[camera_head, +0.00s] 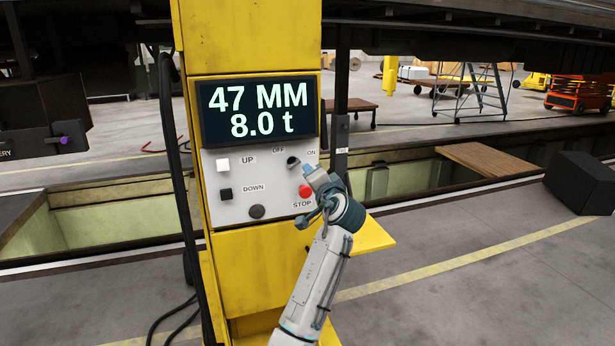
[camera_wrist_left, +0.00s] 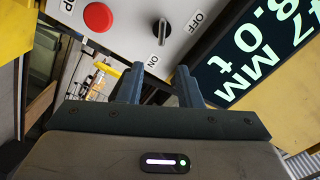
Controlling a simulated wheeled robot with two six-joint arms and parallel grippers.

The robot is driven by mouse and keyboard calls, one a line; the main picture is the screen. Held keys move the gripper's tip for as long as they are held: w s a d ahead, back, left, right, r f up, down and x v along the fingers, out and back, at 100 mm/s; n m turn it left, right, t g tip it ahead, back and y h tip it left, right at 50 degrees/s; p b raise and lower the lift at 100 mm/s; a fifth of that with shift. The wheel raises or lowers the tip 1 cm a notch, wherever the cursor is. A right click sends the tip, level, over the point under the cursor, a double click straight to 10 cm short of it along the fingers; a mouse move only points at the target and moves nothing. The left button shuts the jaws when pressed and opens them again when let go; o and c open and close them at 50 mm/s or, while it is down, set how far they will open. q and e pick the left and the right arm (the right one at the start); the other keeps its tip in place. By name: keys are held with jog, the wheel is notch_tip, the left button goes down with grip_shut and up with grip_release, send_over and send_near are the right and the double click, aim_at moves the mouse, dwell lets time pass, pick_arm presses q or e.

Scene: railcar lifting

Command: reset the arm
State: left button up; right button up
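A yellow lifting column (camera_head: 255,262) carries a grey control panel (camera_head: 231,206) with a black OFF/ON knob (camera_head: 293,162), also in the left wrist view (camera_wrist_left: 163,26). I cannot tell which label the knob points to. A red STOP button (camera_head: 305,191) sits below it. My left gripper (camera_head: 312,174) is in front of the panel, just below and right of the knob. In the left wrist view its two fingers (camera_wrist_left: 158,78) are apart with nothing between them, and the knob lies beyond their tips, apart from them. My right gripper is not in view.
The screen (camera_head: 256,110) reads 47 MM and 8.0 t. White UP (camera_head: 223,165) and black DOWN (camera_head: 225,194) buttons are at the panel's left. A yellow ledge (camera_head: 370,238) juts out right. Black cables (camera_head: 172,150) run down the column's left side. Open pits lie behind.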

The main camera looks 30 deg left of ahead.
pick_arm(q)
jog(key=shift+s+d, duration=0.3)
